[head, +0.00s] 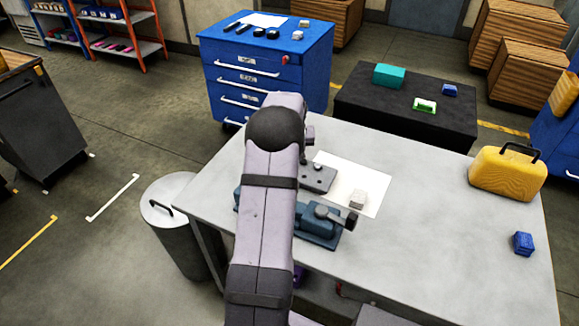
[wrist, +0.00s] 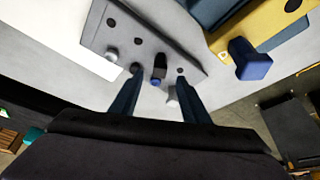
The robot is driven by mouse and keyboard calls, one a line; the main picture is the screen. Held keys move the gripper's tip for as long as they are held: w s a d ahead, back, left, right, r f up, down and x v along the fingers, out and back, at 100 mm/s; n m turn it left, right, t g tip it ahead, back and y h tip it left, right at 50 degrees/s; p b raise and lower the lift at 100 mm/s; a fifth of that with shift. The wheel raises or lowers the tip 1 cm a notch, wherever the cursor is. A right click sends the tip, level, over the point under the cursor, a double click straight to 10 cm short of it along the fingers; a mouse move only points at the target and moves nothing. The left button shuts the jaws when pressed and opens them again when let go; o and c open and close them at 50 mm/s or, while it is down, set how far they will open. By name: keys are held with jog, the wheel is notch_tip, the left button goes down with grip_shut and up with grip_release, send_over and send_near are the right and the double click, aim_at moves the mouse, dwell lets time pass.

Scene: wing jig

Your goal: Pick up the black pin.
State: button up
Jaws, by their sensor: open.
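In the wrist view the black pin (wrist: 159,66) stands in a grey plate (wrist: 140,32) with several holes. Its near end looks blue. My gripper (wrist: 158,80) is open, with one dark finger on each side of the pin in the picture. Gaps show between the pin and both fingers, and I cannot tell how far the fingertips are from the plate. In the head view the grey plate (head: 320,181) shows beside my arm, which hides my gripper. I cannot make out the black pin there.
A light grey peg (wrist: 111,55) stands left of the pin, and a pale peg (wrist: 172,96) shows near the right finger. A blue vise (head: 320,228) and white sheet (head: 372,182) lie nearby.

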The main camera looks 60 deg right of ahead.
jog(key=shift+p+x, duration=1.55)
jog(key=shift+x, duration=1.7)
jog(key=shift+s+a, duration=0.1)
jog(key=shift+s, duration=0.05)
jog(key=shift+c, duration=0.3)
grip_shut()
